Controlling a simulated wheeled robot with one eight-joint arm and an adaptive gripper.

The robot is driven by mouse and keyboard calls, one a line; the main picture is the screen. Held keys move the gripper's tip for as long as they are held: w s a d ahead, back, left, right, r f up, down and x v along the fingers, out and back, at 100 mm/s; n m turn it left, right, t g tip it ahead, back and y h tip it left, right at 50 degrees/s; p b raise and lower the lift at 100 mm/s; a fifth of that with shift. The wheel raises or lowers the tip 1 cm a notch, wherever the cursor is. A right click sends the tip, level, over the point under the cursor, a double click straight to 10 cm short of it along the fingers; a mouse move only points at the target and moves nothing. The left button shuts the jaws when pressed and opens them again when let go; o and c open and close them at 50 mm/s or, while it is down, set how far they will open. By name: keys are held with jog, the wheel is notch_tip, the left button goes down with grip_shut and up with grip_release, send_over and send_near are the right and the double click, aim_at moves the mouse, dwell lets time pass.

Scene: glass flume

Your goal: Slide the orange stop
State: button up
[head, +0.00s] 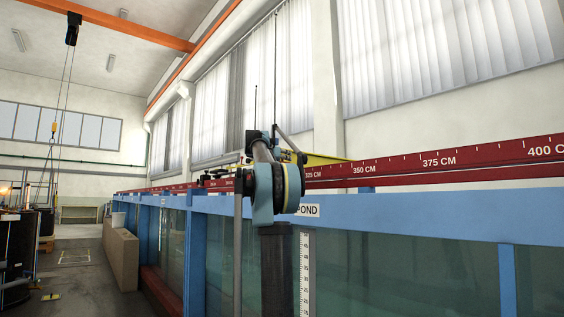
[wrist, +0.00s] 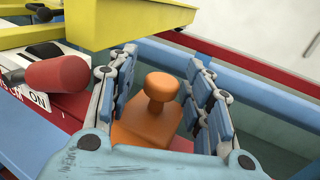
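The orange stop (wrist: 147,122) shows in the wrist view, a block with a round knob (wrist: 161,86) on top. My gripper (wrist: 160,60) has its blue-padded fingers on either side of the stop, with visible gaps beside the knob, so it is open around the stop and not closed on it. The lower part of the stop is partly hidden by my gripper's palm. In the head view my arm stands in front of the flume, and I cannot make out the stop there.
A red-handled switch (wrist: 57,75) marked ON lies close left of my fingers. A yellow part (wrist: 130,18) overhangs just beyond them. The dark red scale rail (head: 430,161) runs along the top of the blue-framed glass flume (head: 420,214).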

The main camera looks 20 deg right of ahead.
jog(key=v, duration=1.2)
dwell(0.3)
